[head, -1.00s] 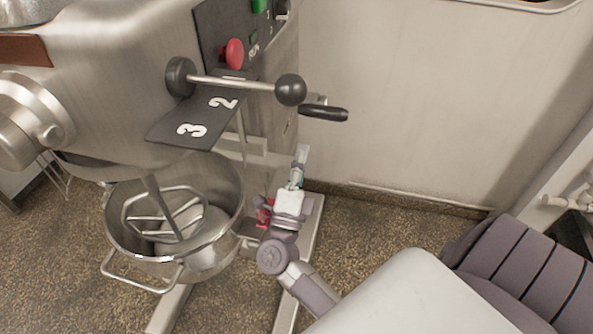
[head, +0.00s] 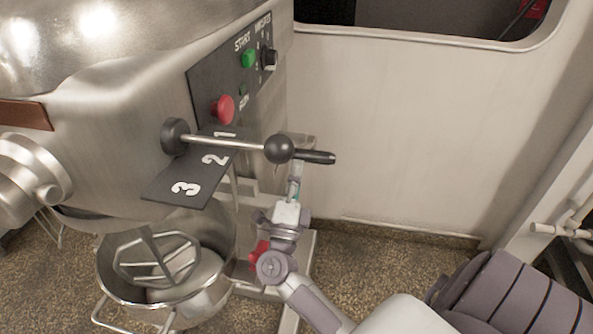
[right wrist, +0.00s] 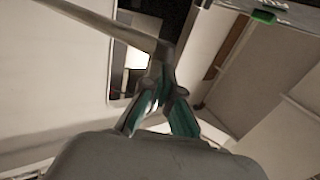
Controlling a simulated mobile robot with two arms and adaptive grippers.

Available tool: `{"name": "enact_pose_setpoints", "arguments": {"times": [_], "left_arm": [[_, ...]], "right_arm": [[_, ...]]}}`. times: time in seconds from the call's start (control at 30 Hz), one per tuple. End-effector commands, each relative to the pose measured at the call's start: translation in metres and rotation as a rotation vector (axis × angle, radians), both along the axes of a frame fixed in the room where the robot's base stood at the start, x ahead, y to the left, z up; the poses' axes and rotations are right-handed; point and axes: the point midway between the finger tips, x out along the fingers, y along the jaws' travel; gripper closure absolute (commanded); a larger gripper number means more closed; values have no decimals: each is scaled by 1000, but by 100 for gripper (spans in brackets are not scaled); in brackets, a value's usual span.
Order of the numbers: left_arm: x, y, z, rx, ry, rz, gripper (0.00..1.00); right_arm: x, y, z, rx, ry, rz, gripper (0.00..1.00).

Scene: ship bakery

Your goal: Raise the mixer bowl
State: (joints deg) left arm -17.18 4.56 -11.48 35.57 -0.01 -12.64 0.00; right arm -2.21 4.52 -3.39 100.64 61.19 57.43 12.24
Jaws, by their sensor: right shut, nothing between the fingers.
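The steel mixer bowl (head: 205,312) sits low under the mixer head (head: 100,150). A flat beater (head: 150,262) and a pale mass (head: 188,275) are in it. A dark handle (head: 318,157) sticks out on the mixer's right side, just behind the ball knob (head: 278,149) of the speed lever. My right gripper (head: 296,172) is upright just below this handle. In the right wrist view its teal-padded fingers (right wrist: 162,88) are shut with nothing between them. A bar (right wrist: 110,22) passes at their tips; I cannot tell whether they touch. My left gripper is out of view.
The control panel (head: 240,85) has a red button (head: 222,109) and a green button (head: 248,58). The number plate (head: 190,182) juts out under the speed lever. A pale wall (head: 400,130) stands behind. White pipes (head: 560,228) are at the right. Floor shows right of the mixer.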

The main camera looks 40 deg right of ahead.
Motion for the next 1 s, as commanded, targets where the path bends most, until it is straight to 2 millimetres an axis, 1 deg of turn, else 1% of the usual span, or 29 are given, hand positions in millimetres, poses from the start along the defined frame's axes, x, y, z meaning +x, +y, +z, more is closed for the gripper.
{"name": "enact_pose_setpoints", "arguments": {"times": [0.03, 0.17, 0.27, 0.4, 0.53, 0.6, 0.8, 0.9, 1.0], "left_arm": [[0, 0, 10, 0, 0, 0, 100], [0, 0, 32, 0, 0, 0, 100], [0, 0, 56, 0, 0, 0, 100], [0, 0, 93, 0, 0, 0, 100], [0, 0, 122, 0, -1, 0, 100], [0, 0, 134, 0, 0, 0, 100], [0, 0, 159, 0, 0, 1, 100], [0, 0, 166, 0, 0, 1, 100], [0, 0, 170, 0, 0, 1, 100]], "right_arm": [[1, -1, 10, 6, 3, 0, 100], [5, -7, 27, 33, 23, -2, 100], [10, -12, 43, 65, 46, -2, 100], [19, -24, 69, 122, 91, -2, 100], [30, -38, 91, 182, 136, -2, 100], [37, -47, 102, 175, 139, -3, 100], [60, -76, 135, 175, 134, -3, 100], [74, -94, 151, 174, 133, -3, 100], [87, -110, 162, 174, 134, -2, 100]]}}
